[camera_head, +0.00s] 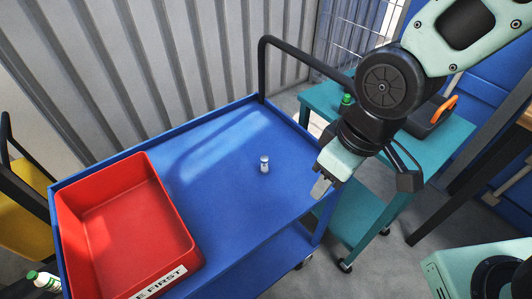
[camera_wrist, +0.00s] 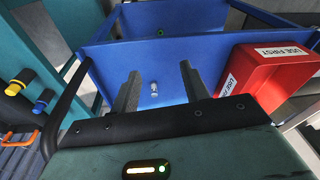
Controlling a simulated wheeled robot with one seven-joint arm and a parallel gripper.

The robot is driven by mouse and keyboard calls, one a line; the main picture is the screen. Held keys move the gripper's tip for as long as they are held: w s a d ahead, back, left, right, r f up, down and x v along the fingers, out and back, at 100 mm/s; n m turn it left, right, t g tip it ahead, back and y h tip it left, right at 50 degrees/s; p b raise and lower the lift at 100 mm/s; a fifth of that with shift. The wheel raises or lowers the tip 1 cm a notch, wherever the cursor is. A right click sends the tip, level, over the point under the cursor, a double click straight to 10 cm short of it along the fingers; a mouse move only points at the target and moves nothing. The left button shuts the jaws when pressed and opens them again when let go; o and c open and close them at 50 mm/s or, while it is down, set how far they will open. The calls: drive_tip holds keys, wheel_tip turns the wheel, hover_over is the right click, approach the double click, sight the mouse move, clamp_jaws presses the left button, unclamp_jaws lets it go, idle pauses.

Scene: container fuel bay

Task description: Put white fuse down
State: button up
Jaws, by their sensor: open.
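The white fuse (camera_head: 264,164) is a small white cylinder with a greyish band. It stands on the bare blue top of the cart (camera_head: 215,180), to the right of the red bin. In the wrist view the white fuse (camera_wrist: 154,89) shows beyond and between my two fingers. My gripper (camera_head: 321,187) is over the right edge of the blue cart, right of the fuse and apart from it. In the wrist view my gripper (camera_wrist: 160,85) has its fingers spread wide, with nothing between them.
A red bin (camera_head: 180,243) labelled "FIRST" fills the left part of the blue cart. A teal cart (camera_head: 433,143) with a green-capped bottle and an orange-handled item stands at the right. A corrugated wall (camera_head: 170,60) is behind. The cart top around the fuse is clear.

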drive_tip(key=w+a+f+n+t+y+p, duration=0.1)
drive_tip(key=w+f+t+y+p, duration=0.3)
drive_tip(key=w+p, duration=0.5)
drive_tip(key=t+p, duration=0.1)
drive_tip(key=p, duration=0.1)
approach(265, 163)
drive_tip(key=shift+y, duration=0.4)
drive_tip(key=w+f, duration=0.1)
drive_tip(key=w+a+f, duration=0.1)
drive_tip(key=f, duration=0.1)
drive_tip(key=w+f, duration=0.1)
drive_tip(key=f, duration=0.1)
drive_tip(key=shift+w+a, duration=0.1)
drive_tip(key=shift+a, duration=0.15)
drive_tip(key=shift+p+x, duration=0.7)
drive_tip(key=shift+x, duration=1.95)
drive_tip(key=shift+a+r, duration=0.1)
drive_tip(key=shift+a, duration=0.05)
clamp_jaws()
